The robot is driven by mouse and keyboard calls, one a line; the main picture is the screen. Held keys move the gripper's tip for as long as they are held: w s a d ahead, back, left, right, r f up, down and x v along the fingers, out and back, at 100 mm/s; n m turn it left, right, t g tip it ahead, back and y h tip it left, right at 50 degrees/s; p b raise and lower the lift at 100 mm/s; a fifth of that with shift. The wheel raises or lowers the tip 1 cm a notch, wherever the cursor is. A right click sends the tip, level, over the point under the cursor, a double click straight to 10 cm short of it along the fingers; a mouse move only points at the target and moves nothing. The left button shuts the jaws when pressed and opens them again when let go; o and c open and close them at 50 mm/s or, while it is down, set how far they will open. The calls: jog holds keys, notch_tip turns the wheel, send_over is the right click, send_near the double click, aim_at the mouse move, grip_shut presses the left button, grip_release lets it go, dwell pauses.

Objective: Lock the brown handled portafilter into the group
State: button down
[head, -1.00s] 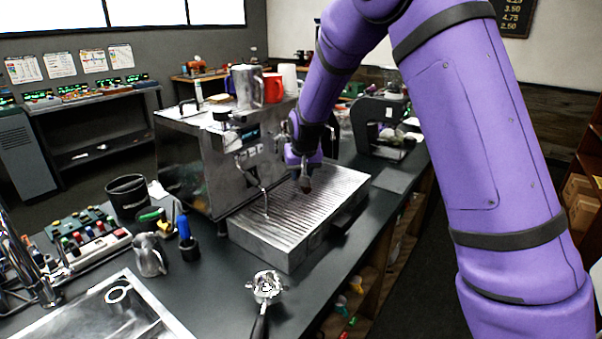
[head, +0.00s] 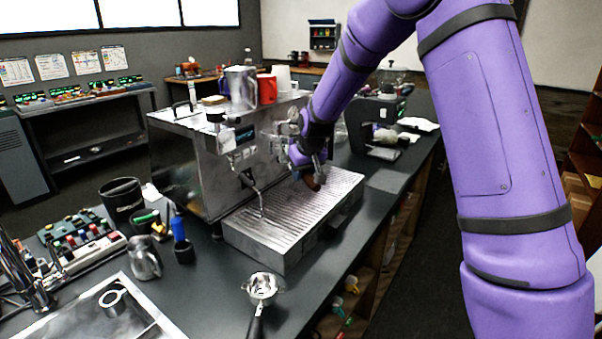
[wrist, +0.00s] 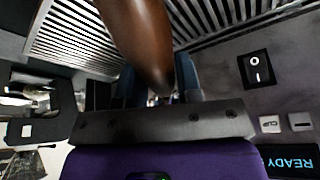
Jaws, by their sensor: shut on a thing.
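The brown handled portafilter shows mainly as its brown handle (head: 316,182), above the drip tray at the front of the espresso machine (head: 190,160). My gripper (head: 308,170) is shut on this handle. In the wrist view the brown handle (wrist: 143,40) runs from the top edge down between the fingers of my gripper (wrist: 160,92). The portafilter's head and the group are hidden behind my gripper and arm, so I cannot tell how they sit together.
A second portafilter with a black handle (head: 262,290) lies on the near counter. The slatted drip tray (head: 270,238) is empty below my gripper. A steel pitcher (head: 144,258) and a blue-handled tool (head: 181,238) stand left. A grinder (head: 375,125) stands beyond the machine.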

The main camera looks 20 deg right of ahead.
jog(key=d+n, duration=0.1)
jog(key=w+d+n+y, duration=0.1)
jog(key=n, duration=0.1)
jog(key=d+n+y, duration=0.1)
jog(key=n, duration=0.1)
jog(key=shift+w+d+g, duration=0.3)
jog(key=shift+g, duration=0.1)
dwell(0.6)
jog(key=c, duration=0.7)
grip_release()
jog(key=v, duration=1.1)
